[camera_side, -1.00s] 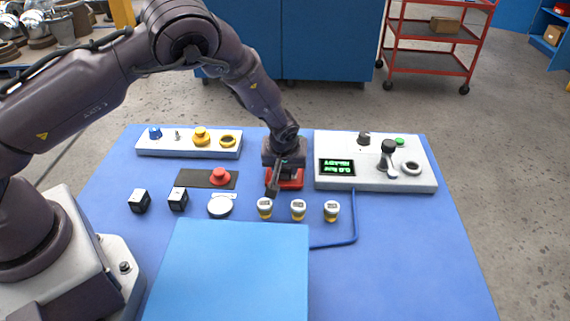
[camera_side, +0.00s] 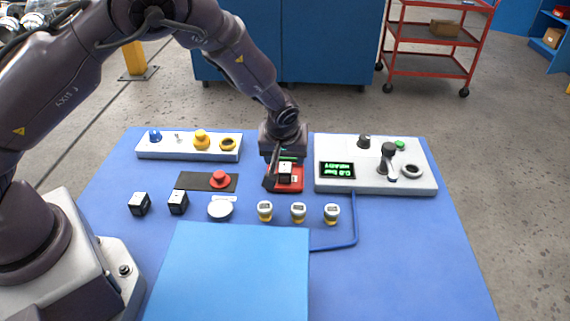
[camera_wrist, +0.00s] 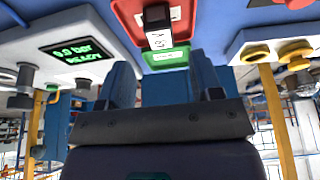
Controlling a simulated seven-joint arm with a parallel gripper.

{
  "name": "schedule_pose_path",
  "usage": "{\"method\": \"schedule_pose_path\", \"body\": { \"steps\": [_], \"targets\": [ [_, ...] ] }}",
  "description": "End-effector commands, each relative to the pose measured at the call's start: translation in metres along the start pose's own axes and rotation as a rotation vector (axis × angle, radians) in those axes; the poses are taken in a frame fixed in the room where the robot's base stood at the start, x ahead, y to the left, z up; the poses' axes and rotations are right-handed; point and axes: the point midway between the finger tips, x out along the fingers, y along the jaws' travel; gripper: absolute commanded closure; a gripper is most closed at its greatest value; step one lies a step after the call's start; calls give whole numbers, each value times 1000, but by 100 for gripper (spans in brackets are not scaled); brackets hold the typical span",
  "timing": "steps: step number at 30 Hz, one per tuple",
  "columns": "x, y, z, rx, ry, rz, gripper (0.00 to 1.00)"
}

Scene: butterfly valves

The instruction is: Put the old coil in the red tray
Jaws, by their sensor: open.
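The red tray (camera_side: 291,190) lies on the blue table, left of the white panel; it also shows at the top of the wrist view (camera_wrist: 122,12). A black coil with a white label (camera_side: 285,172) sits in the tray, and the wrist view shows it too (camera_wrist: 159,35). The label's writing is too small to read surely. My gripper (camera_side: 283,166) is just behind and above the tray, partly covering it in the side view. In the wrist view the two fingers (camera_wrist: 162,65) are spread and empty, and the coil stands clear beyond their tips.
A green patch (camera_wrist: 166,58) adjoins the tray. Two black cubes (camera_side: 139,203) (camera_side: 178,202) stand at left. Several yellow-and-white round parts (camera_side: 298,211) stand in front. The white panel (camera_side: 376,182) with a lit display is at right; a switch strip (camera_side: 189,151) is at back left.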

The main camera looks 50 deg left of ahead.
Motion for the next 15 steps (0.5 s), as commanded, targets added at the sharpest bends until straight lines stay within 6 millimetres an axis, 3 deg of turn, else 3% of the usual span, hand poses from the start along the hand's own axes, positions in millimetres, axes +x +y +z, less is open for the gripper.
{"method": "schedule_pose_path", "body": {
  "steps": [1, 6, 15],
  "targets": [
    [-13, 2, 0, 1, 3, 5, 41],
    [-40, 1, 0, 1, 1, 2, 41],
    [-55, 0, 0, 0, 0, -1, 41]
  ]
}}
